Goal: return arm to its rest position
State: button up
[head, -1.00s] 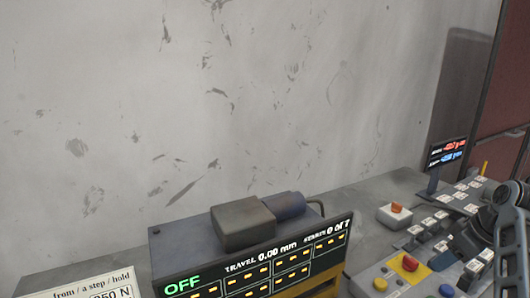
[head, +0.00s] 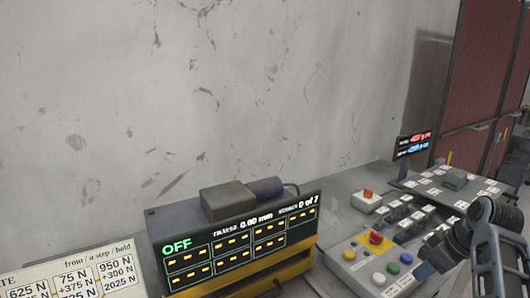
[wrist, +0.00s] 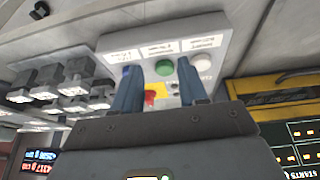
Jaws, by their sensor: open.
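My gripper (wrist: 160,92) shows in the wrist view with two blue-grey fingers apart and nothing held between them. Beyond the fingers is the push-button box (wrist: 225,45), with blue, green and white buttons and a red one on a yellow patch partly between the fingers. In the head view my arm comes in at the lower right, its dark wrist bent and the gripper (head: 424,271) low beside the right side of the button box (head: 350,268). The fingertips are too small there to judge contact with the box.
A display unit reading OFF (head: 178,246) stands left of the button box. Switch blocks (head: 398,213) and a small red-and-blue readout (head: 412,145) stand behind on the grey bench. A printed force card (head: 50,283) is at lower left. The wall side above the bench is clear.

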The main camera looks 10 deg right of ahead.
jog(key=s+a+f+m+t+h, duration=0.1)
jog(key=s+a+f, duration=0.2)
jog(key=s+f, duration=0.15)
jog(key=s+a+f+h, duration=0.1)
jog(key=s+a+f, duration=0.15)
jog(key=f, duration=0.35)
jog(key=s+a+f+m+t+h, duration=0.1)
jog(key=s+a+f, duration=0.15)
jog(key=s, duration=0.35)
jog(key=s+a+f+t, duration=0.1)
jog(key=s+a+t, duration=0.1)
jog(key=s+a, duration=0.3)
jog(key=s+a+r+t, duration=0.1)
jog(key=s+a+r, duration=0.15)
jog(key=s, duration=0.35)
jog(key=s+a+r+t, duration=0.2)
jog(key=s+a, duration=0.2)
jog(key=s, duration=0.3)
jog(key=s+a+r+m+t+y, duration=0.1)
jog(key=s+a+r, duration=0.2)
jog(key=s+r, duration=0.2)
jog(key=s+a+r+t+y, duration=0.1)
jog(key=s+a+r+t, duration=0.1)
jog(key=s+r, duration=0.4)
notch_tip(320, 180, up, 5)
jog(key=shift+a+f+m+t, duration=0.15)
jog(key=shift+a+m+t, duration=0.2)
jog(key=shift+a, duration=0.35)
jog(key=shift+c, duration=0.2)
